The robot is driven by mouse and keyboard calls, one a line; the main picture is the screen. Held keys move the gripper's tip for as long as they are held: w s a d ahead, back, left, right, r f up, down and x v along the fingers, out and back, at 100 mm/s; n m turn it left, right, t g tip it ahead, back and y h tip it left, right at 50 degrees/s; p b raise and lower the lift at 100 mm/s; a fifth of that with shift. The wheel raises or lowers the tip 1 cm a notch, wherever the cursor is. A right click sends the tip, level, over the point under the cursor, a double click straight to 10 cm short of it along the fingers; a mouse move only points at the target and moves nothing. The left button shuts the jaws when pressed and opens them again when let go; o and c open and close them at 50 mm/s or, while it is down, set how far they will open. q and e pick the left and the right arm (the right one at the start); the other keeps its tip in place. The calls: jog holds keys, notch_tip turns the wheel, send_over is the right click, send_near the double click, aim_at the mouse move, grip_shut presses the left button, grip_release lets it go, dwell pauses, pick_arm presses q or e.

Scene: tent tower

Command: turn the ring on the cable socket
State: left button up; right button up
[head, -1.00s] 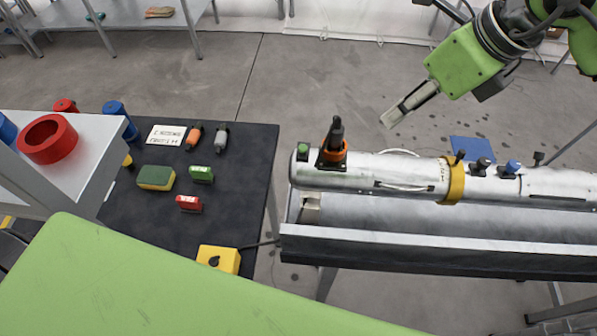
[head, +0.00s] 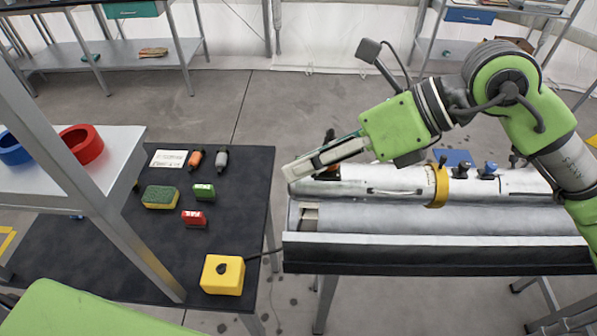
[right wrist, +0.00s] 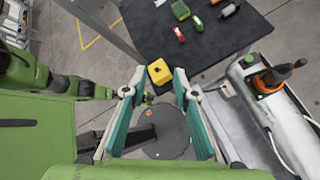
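The cable socket stands on the left end of a silver tube (head: 390,178). In the head view my right gripper (head: 292,172) covers most of it; the black plug top (head: 330,135) shows above the fingers and part of the dark base below. In the right wrist view the socket's orange ring (right wrist: 268,82) surrounds the black plug (right wrist: 280,74), at the right. My right gripper (right wrist: 158,82) is open, with nothing between its teal-lined fingers, and is to the left of the socket there. The ring and fingers appear apart. My left gripper is out of view.
The tube lies above a grey trough (head: 430,255) and has a yellow band (head: 438,186) and several connectors to the right. A black table (head: 235,240) at left holds a yellow box (head: 222,275), a sponge (head: 160,197) and small blocks. A red ring (head: 82,144) sits on a white shelf.

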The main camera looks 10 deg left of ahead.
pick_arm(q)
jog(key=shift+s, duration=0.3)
pick_arm(e)
jog(key=shift+s+a+r+y, duration=0.3)
jog(key=shift+s+a, duration=0.1)
jog(key=shift+s, duration=0.2)
